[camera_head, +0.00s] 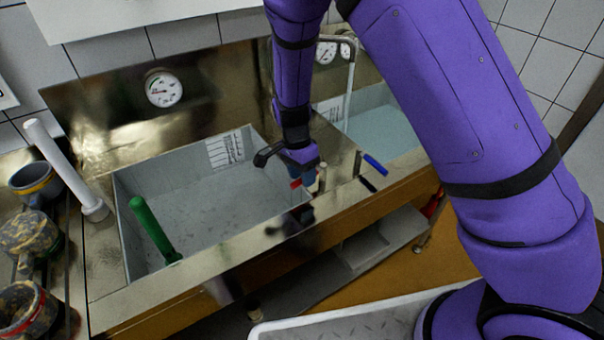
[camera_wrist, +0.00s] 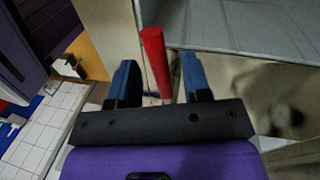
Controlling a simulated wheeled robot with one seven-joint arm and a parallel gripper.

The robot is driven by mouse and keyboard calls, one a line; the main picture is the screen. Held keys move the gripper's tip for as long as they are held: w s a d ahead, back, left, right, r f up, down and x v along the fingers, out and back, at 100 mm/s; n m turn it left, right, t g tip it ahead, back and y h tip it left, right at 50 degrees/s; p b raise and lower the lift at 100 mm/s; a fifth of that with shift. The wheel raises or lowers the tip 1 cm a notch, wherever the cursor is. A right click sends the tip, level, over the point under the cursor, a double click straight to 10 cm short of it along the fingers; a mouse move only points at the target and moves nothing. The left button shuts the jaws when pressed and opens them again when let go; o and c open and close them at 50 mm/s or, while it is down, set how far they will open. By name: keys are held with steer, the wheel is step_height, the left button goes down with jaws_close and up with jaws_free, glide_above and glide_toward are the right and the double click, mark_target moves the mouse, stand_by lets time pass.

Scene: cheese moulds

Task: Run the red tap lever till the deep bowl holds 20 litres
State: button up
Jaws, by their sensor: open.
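The red tap lever (camera_wrist: 155,55) stands between the two blue fingers of my gripper (camera_wrist: 159,62) in the wrist view. The fingers are open, with a gap visible on each side of the lever. In the head view my gripper (camera_head: 304,178) hangs over the front rim at the right end of the left basin (camera_head: 150,172), and a bit of the red lever (camera_head: 295,184) shows beside it. The left basin has a printed scale (camera_head: 225,150) on its inner back wall. The right basin (camera_head: 385,128) is partly hidden by my arm. I cannot tell which basin is the deep bowl, nor read a level.
A blue lever (camera_head: 375,164) is right of the red one. A dial (camera_head: 163,88) is on the back panel, with more dials (camera_head: 326,51) further right. Round pots (camera_head: 33,180) stand at left.

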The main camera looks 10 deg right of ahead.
steer(key=shift+c, duration=0.3)
jaws_close()
